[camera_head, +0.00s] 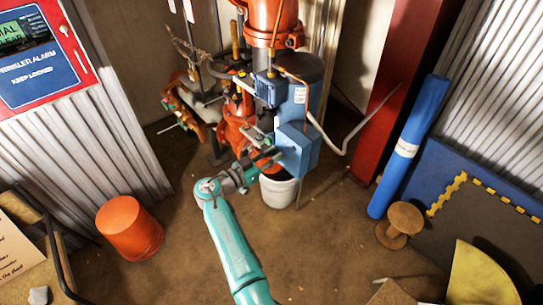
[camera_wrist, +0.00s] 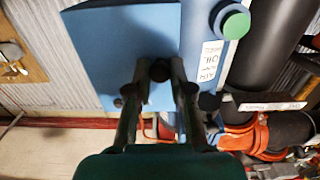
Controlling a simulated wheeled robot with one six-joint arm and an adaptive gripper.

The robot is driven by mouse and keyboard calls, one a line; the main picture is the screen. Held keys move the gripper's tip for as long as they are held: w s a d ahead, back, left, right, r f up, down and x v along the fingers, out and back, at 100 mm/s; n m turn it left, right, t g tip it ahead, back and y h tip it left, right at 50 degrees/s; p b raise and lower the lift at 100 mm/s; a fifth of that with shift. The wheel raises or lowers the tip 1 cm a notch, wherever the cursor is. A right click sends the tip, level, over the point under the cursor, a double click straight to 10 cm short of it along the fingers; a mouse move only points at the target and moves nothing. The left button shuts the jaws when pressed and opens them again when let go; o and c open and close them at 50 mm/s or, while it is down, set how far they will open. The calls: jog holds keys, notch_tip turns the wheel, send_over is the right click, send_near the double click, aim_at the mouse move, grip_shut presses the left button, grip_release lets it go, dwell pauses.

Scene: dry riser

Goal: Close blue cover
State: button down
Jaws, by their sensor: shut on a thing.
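The blue cover (camera_head: 298,150) is a box-like blue panel on the front of the riser assembly in the head view. In the wrist view, the blue cover (camera_wrist: 120,35) fills the upper middle as a flat face. My gripper (camera_head: 268,160) is at its lower left side in the head view. In the wrist view my gripper (camera_wrist: 160,75) has its fingertips close together at the cover's lower right edge, around a small dark piece. It is shut there; the exact contact is shadowed. A white label (camera_wrist: 212,60) and a green round button (camera_wrist: 236,22) are beside the cover.
A white bucket (camera_head: 279,191) stands just under the cover. Orange and dark pipes (camera_head: 272,20) rise behind it. An orange bucket (camera_head: 129,228) is on the floor at left; a blue roll (camera_head: 408,145) and a wooden spool (camera_head: 400,222) are at right. The middle floor is mostly clear.

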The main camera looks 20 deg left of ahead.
jog(key=shift+d+f, duration=0.1)
jog(key=shift+f, duration=0.05)
jog(key=c, duration=1)
grip_release()
jog(key=shift+w, duration=0.1)
jog(key=shift+c, duration=0.2)
jog(key=v, duration=1.2)
